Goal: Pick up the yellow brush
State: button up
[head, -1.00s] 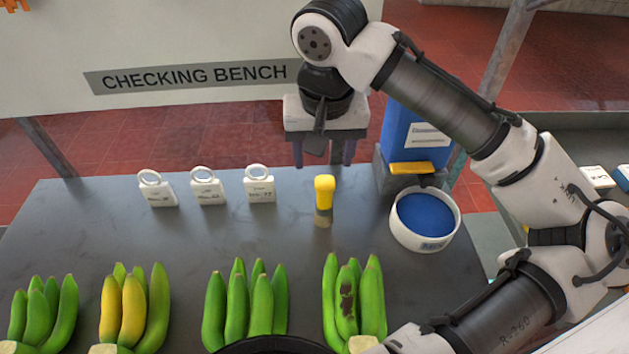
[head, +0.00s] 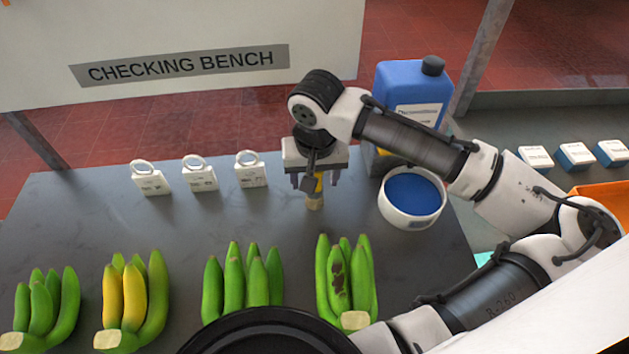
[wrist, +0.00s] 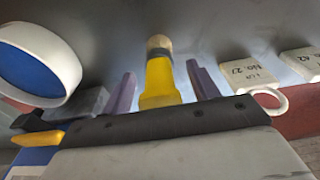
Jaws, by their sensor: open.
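The yellow brush (head: 316,192) stands upright on the grey bench, with its pale bristle end down and its yellow handle up. In the head view my gripper (head: 319,184) is over it and hides most of the handle. In the wrist view the yellow brush (wrist: 159,82) lies between the two purple fingers of my gripper (wrist: 160,88), with a gap on each side. My gripper is open and holds nothing.
A white bowl with blue content (head: 384,204) stands right of the brush, before a blue jug (head: 402,88). Several white tags (head: 201,179) stand to the left. Several banana bunches (head: 246,290) line the front. The bench between brush and bananas is clear.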

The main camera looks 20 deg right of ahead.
jog(key=shift+w+f, duration=0.1)
jog(key=shift+f, duration=0.6)
jog(key=c, duration=1.2)
jog(key=shift+r, duration=0.15)
notch_tip(320, 180, up, 20)
jog(key=shift+f+b, duration=0.1)
jog(key=shift+b, duration=0.9)
